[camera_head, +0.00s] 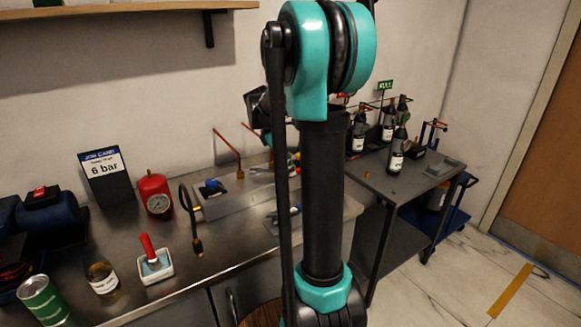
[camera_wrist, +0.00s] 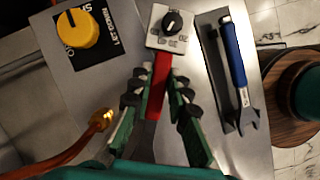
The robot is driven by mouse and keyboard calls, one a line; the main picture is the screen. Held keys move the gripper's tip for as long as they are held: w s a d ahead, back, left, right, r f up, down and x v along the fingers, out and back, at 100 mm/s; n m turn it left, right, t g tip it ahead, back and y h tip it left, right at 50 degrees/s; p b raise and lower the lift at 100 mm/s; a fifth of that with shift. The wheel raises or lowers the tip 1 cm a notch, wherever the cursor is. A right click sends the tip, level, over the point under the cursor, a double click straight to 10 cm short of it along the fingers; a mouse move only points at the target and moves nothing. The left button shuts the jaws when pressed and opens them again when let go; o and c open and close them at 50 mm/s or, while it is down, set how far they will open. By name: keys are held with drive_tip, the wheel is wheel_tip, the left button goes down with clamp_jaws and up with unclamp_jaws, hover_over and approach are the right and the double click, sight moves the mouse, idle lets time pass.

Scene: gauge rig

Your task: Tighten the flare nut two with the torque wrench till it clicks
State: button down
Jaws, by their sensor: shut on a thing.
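In the wrist view my gripper (camera_wrist: 160,97) has its dark green, black-padded fingers closed around a red handle-like bar (camera_wrist: 159,78). Its far end reaches a pale plate with a black dial; whether the two are joined, and whether the bar is the torque wrench, I cannot tell. A brass nut (camera_wrist: 103,119) on a copper tube (camera_wrist: 65,155) is left of the fingers, apart from them. I cannot tell its number. A blue-handled open-ended spanner (camera_wrist: 236,65) lies to the right. In the head view my arm hides the gripper.
A yellow knob (camera_wrist: 77,28) on a black plate is at the wrist view's upper left. The bench (camera_head: 125,235) also holds a red gauge cylinder (camera_head: 154,194), a "6 bar" card (camera_head: 106,178) and a green can (camera_head: 42,300). A side table (camera_head: 403,180) with bottles stands at right.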

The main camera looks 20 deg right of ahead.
sight(279, 169)
drive_tip(key=shift+a, duration=0.1)
drive_tip(key=shift+w+a, duration=0.35)
drive_tip(key=shift+a, duration=0.55)
drive_tip(key=shift+w+a, duration=0.2)
drive_tip(key=shift+a, duration=0.3)
drive_tip(key=shift+w+a, duration=0.15)
drive_tip(key=shift+a, duration=0.35)
idle(1.1)
drive_tip(key=c, duration=2.1)
unclamp_jaws()
clamp_jaws()
